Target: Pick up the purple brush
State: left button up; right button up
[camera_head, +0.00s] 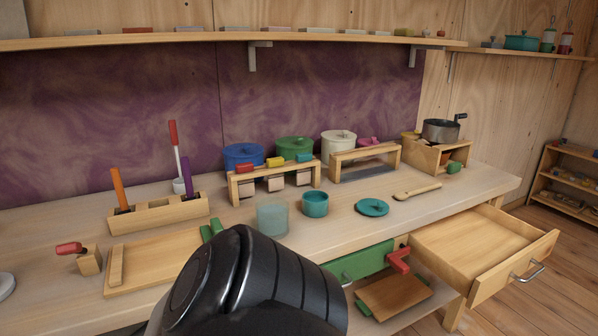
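A purple upright handle (187,178), which looks like the purple brush, stands in the right end of a wooden holder block (156,218) on the left part of the counter. Its lower end is hidden inside the block, so I cannot see any bristles. An orange handle (118,187) stands in the left end of the same block. A black rounded arm link of mine fills the bottom middle of the view. Neither of my grippers shows.
Behind the block, a red-tipped white stick (175,147) stands in a small cup. A wooden tray (160,262) lies in front. A glass (272,219) and a teal cup (315,204) stand to the right. A drawer (487,250) is pulled open at right.

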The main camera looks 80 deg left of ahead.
aim_at(188, 179)
jog(key=k, duration=0.25)
jog(key=u, duration=1.35)
